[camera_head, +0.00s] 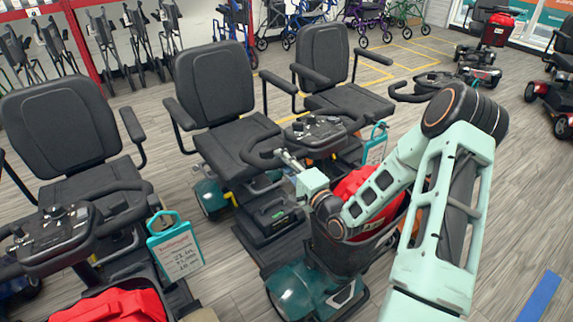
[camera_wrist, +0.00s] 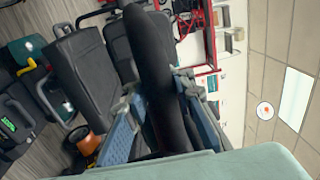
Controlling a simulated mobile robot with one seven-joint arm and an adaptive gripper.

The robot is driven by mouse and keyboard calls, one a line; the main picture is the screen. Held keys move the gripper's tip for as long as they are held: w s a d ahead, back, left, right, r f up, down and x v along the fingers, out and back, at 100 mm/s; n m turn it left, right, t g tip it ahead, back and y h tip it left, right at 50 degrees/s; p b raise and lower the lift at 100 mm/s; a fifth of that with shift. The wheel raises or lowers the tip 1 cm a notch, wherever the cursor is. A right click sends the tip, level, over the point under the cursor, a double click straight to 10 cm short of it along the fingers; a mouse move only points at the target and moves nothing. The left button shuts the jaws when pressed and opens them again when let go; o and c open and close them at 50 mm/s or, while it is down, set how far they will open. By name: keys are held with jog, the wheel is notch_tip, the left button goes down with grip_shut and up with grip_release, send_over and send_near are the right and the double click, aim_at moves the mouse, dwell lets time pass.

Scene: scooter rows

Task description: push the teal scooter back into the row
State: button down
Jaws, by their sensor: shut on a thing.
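The teal scooter (camera_head: 302,290) stands in the middle of the head view, with a black seat (camera_head: 216,88), teal body panels and a red bag in its front basket. My gripper (camera_head: 286,159) is at its handlebar (camera_head: 262,158), beside the control console. In the wrist view, my gripper (camera_wrist: 160,100) is shut on a thick black bar (camera_wrist: 152,62), the handlebar grip, which runs between its two blue-grey fingers. My forearm hides part of the basket and the scooter's right side.
A scooter with a black seat (camera_head: 60,125) and a teal-framed sign (camera_head: 175,250) stands close on the left. Another seat (camera_head: 335,75) stands close behind on the right. Walkers and rollators line the back. Open floor with blue tape (camera_head: 540,292) lies at right.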

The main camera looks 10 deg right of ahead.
jog(key=shift+w+a+f, duration=0.1)
jog(key=shift+w+a, duration=0.05)
jog(key=shift+w, duration=0.1)
jog(key=c, duration=1.7)
grip_release()
jog(key=shift+s, duration=0.15)
jog(key=v, duration=1.2)
